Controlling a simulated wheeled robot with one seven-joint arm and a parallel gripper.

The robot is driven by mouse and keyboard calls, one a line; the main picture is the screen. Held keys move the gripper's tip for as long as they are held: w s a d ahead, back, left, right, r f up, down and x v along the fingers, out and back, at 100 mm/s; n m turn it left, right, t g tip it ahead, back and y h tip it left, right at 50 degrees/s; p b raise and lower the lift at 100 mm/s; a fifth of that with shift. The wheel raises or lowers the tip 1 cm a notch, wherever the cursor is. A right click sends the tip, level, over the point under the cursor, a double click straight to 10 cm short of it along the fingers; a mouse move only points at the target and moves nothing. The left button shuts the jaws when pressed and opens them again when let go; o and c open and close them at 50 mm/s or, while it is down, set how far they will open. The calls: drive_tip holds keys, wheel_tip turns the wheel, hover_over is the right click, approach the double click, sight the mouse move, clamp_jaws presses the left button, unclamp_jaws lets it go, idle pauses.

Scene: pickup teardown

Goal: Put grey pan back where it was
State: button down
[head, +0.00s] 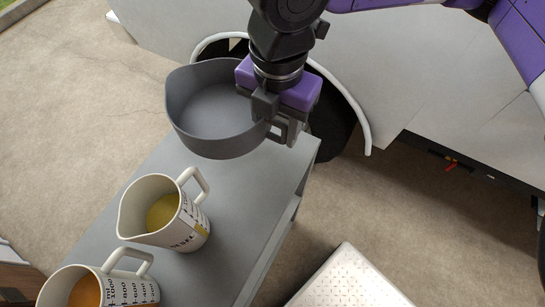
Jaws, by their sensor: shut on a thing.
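The grey pan (212,112) is an open, round, high-walled vessel with a pouring lip, and it looks empty. It is at the far end of the grey bench (232,240), roughly level. My gripper (277,122) is shut on the pan at its right side, near the handle. The fingertips are partly hidden by the purple gripper body. I cannot tell whether the pan's underside touches the bench top or hangs just above it.
A white measuring jug (190,230) with yellow liquid stands on the bench, close in front of the pan. Another jug (135,290) with orange liquid is at lower left. A white-rimmed wheel arch (352,105) lies behind. A white patterned surface (345,283) is at lower right.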

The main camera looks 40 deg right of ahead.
wheel_tip(320, 180, down, 13)
drive_tip(key=shift+f, duration=0.15)
idle(0.4)
drive_tip(key=shift+f, duration=0.2)
drive_tip(key=c, duration=0.7)
unclamp_jaws()
wheel_tip(320, 180, up, 12)
drive_tip(key=shift+r, duration=0.25)
drive_tip(key=shift+a, duration=0.1)
